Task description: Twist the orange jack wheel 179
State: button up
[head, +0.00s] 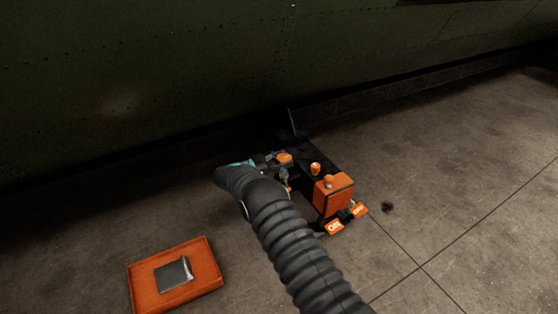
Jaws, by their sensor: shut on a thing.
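My arm reaches in from the bottom and bends at the wrist. My gripper (274,160) points right, at the left end of a dark jack-like unit (318,154) on the floor. It is shut on a small orange part (285,158), which appears to be the jack wheel. The fingers are small and dark here, so their exact contact and the wheel's turn angle cannot be made out. A bit of orange also shows just below the gripper, partly hidden by my arm.
The unit carries a small orange knob (316,168), an orange box (333,194) and orange labelled pedals (335,227). The dark green riveted fuselage (130,80) stands behind. An orange tray (139,290) with a grey item (173,275) lies lower left. Floor at right is mostly clear.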

jog(key=shift+d+m+g, duration=0.2)
jog(key=shift+m+g, duration=0.1)
jog(key=shift+g, duration=0.1)
jog(key=o, duration=1.2)
jog(key=shift+d, duration=0.15)
jog(key=shift+c, duration=0.2)
jog(key=shift+a, duration=0.2)
jog(key=shift+s+a, duration=0.1)
jog(key=shift+a, duration=0.05)
jog(key=v, duration=1.1)
jog(key=shift+a, duration=0.4)
jog(key=shift+s+f, duration=0.15)
jog(key=shift+f, duration=0.05)
